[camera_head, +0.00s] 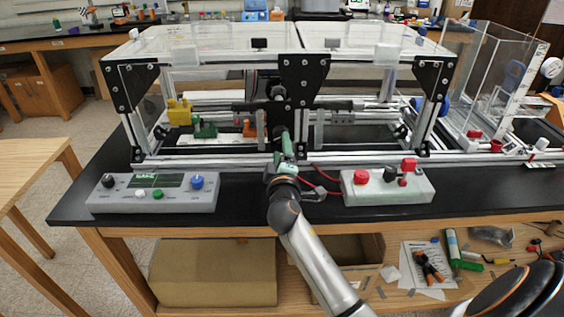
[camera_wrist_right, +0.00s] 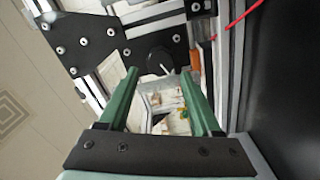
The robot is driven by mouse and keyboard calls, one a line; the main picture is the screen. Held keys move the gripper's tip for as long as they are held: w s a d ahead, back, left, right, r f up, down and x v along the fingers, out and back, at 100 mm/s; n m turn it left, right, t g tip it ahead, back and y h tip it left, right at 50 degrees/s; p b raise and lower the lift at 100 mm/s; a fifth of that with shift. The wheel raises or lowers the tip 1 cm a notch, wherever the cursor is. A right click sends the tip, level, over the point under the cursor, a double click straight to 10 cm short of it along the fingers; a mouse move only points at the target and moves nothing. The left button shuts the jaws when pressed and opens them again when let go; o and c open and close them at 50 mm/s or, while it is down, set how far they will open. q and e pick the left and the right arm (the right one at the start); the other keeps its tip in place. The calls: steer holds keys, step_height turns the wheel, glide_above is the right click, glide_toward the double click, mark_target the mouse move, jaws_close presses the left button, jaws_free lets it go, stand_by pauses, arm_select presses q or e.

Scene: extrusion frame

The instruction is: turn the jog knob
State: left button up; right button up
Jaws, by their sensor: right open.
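A black round knob (camera_wrist_right: 158,61) with a white pointer mark shows in the right wrist view, beside a black bracket plate; it looks like the jog knob, but I cannot read a label. In the head view, a dark round shape (camera_head: 278,93) at the frame's middle bracket may be this knob. My right gripper (camera_wrist_right: 159,73) is open, its two green fingers on either side of the knob in the picture. I cannot tell whether they touch it. In the head view the right gripper (camera_head: 286,142) points toward the frame's front middle. My left gripper is not in view.
A grey control box (camera_head: 150,200) with black and blue knobs stands at the left on the black bench (camera_head: 75,208). Another box (camera_head: 410,190) with red and black controls stands at the right. Red wires (camera_head: 318,184) run near the gripper. The frame's bars and brackets (camera_head: 130,87) surround the workspace.

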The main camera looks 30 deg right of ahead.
steer(key=v, duration=0.5)
stand_by(0.5)
